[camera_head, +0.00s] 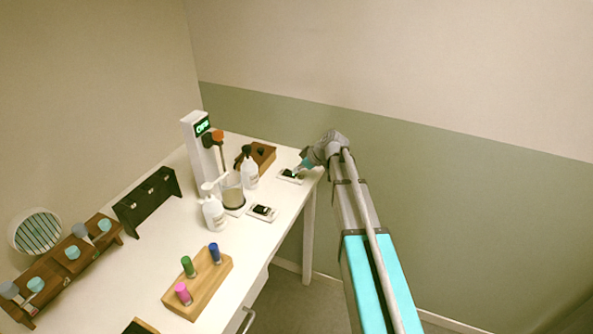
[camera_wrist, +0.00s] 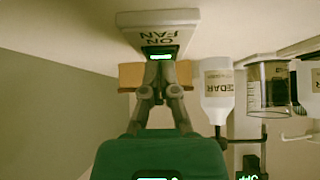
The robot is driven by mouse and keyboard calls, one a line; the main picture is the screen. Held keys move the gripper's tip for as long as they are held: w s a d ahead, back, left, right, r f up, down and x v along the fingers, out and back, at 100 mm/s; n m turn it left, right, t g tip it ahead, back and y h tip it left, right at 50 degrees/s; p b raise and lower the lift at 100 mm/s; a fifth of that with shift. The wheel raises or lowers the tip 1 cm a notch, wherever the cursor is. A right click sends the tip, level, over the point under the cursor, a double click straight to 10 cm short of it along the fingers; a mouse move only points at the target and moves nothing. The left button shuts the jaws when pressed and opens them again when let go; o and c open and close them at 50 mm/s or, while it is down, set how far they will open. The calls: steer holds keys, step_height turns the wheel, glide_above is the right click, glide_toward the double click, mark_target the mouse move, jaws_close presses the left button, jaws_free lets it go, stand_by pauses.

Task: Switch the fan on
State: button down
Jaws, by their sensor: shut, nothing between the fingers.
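The fan switch is a white plate (camera_wrist: 160,20) with a dark rocker and the words FAN and ON, upside down in the wrist view. A green light glows on its dark part. In the head view the plate (camera_head: 290,180) lies near the table's right edge. My gripper (camera_wrist: 160,66) is shut and empty, its fingertips right at the dark rocker; I cannot tell whether they touch it. In the head view my gripper (camera_head: 301,166) is above this plate. A round white slatted thing (camera_head: 36,232), perhaps the fan, stands at the far left.
A second switch plate (camera_head: 263,213) lies nearer on the white table (camera_head: 218,298). White bottles (camera_head: 214,214), a glass beaker (camera_head: 234,196) and a white tower with a display (camera_head: 195,140) stand left of my gripper. A wooden block (camera_head: 262,153) is behind them.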

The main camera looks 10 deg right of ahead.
steer(key=shift+r+p, duration=0.6)
steer(key=shift+r, duration=0.1)
steer(key=shift+r, duration=0.2)
step_height(320, 180, up, 4)
steer(key=p, duration=0.4)
steer(key=shift+s+d, duration=0.15)
steer(key=s+d+r+p, duration=0.4)
steer(key=d+r+p, duration=0.1)
steer(key=d+p, duration=0.1)
steer(key=shift+s+d+r, duration=0.2)
steer(key=shift+d+r, duration=0.1)
steer(key=shift+d, duration=0.05)
steer(key=shift+s, duration=0.1)
stand_by(0.4)
steer(key=s+a+f+m+g+h, duration=0.1)
steer(key=s+m+h, duration=0.1)
steer(key=s, duration=0.6)
steer(key=s+a+f+m+g+h, duration=0.1)
steer(key=s+f+m+g+h, duration=0.1)
steer(key=s+m, duration=0.3)
steer(key=s+a+f+m+g+h, duration=0.1)
steer(key=s+m, duration=0.3)
steer(key=s, duration=0.6)
steer(key=shift+s+a+f+h, duration=0.35)
steer(key=shift+s+a+h, duration=0.05)
steer(key=shift+h, duration=0.5)
